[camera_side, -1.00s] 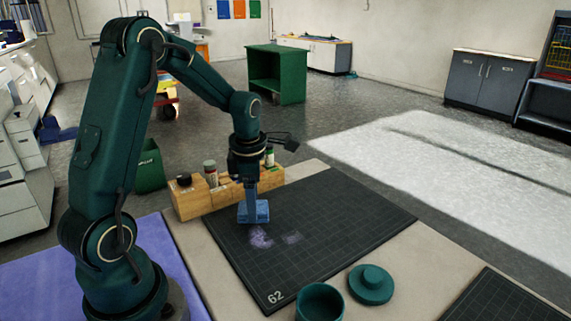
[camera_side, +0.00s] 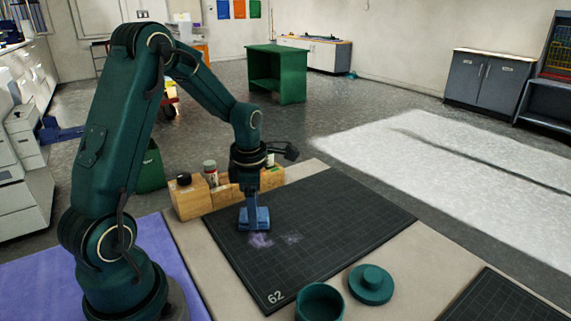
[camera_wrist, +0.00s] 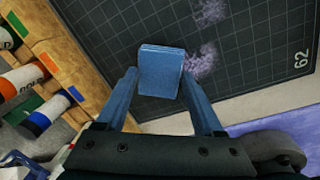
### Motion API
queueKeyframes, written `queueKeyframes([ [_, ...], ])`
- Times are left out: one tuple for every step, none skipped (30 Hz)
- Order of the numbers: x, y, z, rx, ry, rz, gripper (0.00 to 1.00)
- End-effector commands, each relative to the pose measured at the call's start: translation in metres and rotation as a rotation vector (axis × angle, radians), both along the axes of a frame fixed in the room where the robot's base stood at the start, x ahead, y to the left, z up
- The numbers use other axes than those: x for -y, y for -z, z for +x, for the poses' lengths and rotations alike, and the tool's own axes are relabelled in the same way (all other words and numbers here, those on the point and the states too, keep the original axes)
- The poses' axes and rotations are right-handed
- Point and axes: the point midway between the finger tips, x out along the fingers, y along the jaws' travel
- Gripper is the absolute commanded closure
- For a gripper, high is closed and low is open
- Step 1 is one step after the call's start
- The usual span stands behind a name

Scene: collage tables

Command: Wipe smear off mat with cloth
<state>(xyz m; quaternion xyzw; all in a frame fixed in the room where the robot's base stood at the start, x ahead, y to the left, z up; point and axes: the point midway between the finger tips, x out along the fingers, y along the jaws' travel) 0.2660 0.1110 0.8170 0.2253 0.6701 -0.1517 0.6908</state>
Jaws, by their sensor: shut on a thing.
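The dark gridded mat (camera_side: 340,220) marked 62 lies on the table. A pale purple smear (camera_side: 261,241) is on it, with a fainter patch (camera_side: 292,238) to its right. My gripper (camera_side: 253,203) is shut on a folded blue cloth (camera_side: 255,222), just behind the smear. The cloth is low over the mat; I cannot tell whether it touches. In the wrist view the cloth (camera_wrist: 160,75) sits between the two blue fingers, and the smear (camera_wrist: 202,60) shows beside it. The cloth hides the mat under it.
A wooden rack (camera_side: 193,202) with several bottles stands along the mat's back left edge, close to my gripper. A green open pot (camera_side: 320,304) and a green knobbed lid (camera_side: 371,284) are at the front. Another dark mat (camera_side: 495,300) lies at lower right. The mat's right half is clear.

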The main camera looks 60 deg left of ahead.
Motion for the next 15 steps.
queueKeyframes([
  [0.0,0.0005,-0.0001,0.0,0.0,0.0,1.0],
  [0.0,0.0009,-0.0001,0.0,0.0,0.0,1.0],
  [0.0,0.0013,-0.0001,-0.001,0.0,-0.001,1.0],
  [0.0,0.0017,-0.0001,-0.001,0.0,0.0,1.0],
  [0.0001,0.0021,-0.0002,-0.001,0.0,0.0,1.0],
  [0.0001,0.0025,-0.0002,-0.001,0.0,0.0,1.0],
  [0.0001,0.0029,-0.0003,-0.001,0.0,0.0,1.0],
  [0.0,0.0033,-0.0002,-0.001,0.0,0.0,1.0],
  [0.0001,0.0037,-0.0003,-0.001,0.0,0.0,1.0],
  [0.0,0.0041,-0.0002,-0.001,0.0,0.0,1.0],
  [0.0001,0.0044,-0.0003,-0.001,0.0,0.0,1.0],
  [0.0,0.0049,-0.0003,-0.001,0.0,0.0,1.0],
  [0.0,0.0052,-0.0002,-0.001,0.0,0.0,1.0],
  [0.0,0.0055,-0.0002,-0.001,0.0,0.0,1.0],
  [0.0,0.006,-0.0001,-0.001,0.0,0.0,1.0],
])
